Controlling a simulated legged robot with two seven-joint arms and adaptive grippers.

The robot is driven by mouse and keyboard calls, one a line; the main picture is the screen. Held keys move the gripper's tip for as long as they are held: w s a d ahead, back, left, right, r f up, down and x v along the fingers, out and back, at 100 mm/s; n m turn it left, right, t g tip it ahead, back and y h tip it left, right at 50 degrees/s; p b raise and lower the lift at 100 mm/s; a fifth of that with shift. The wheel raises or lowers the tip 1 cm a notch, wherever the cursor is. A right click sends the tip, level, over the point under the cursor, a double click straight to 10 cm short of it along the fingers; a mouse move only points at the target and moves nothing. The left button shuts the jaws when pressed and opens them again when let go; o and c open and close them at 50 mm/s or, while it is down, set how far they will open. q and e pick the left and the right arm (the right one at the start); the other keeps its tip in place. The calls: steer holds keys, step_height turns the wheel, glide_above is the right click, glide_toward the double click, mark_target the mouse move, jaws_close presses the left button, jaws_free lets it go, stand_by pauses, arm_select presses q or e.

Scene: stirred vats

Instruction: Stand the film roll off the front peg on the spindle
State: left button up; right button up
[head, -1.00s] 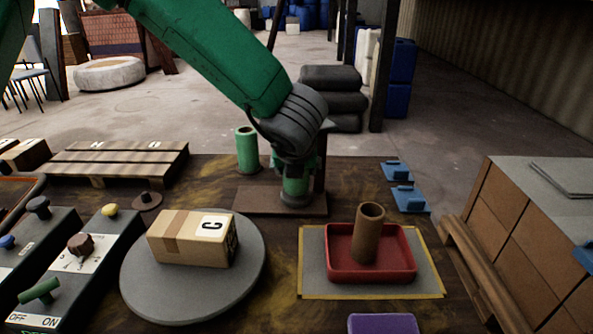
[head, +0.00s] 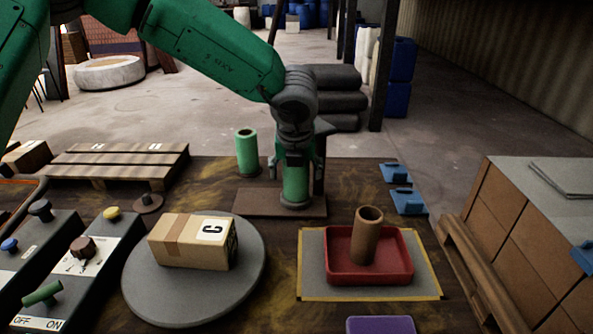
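A green film roll (head: 295,187) stands upright on a brown base board (head: 255,202), in front of a dark post (head: 320,170). My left gripper (head: 296,170) points down over this roll, with its fingers spread to either side of it. The gripper hides the roll's top and any peg there. A second green roll (head: 246,152) stands upright behind and to the left. A small dark disc with a short stub (head: 148,202) lies left of the board; I cannot tell if it is the spindle. My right gripper is out of view.
A carton (head: 190,250) sits on a grey round plate (head: 160,298). A red tray (head: 370,274) holds a brown tube (head: 367,236). Blue blocks (head: 408,201) lie at the right edge, control boxes (head: 90,262) at left, and a slatted pallet (head: 115,160) at back left.

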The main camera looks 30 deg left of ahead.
arm_select(q)
steer(key=shift+r, duration=0.2)
steer(key=p+v, duration=0.3)
steer(key=v, duration=0.9)
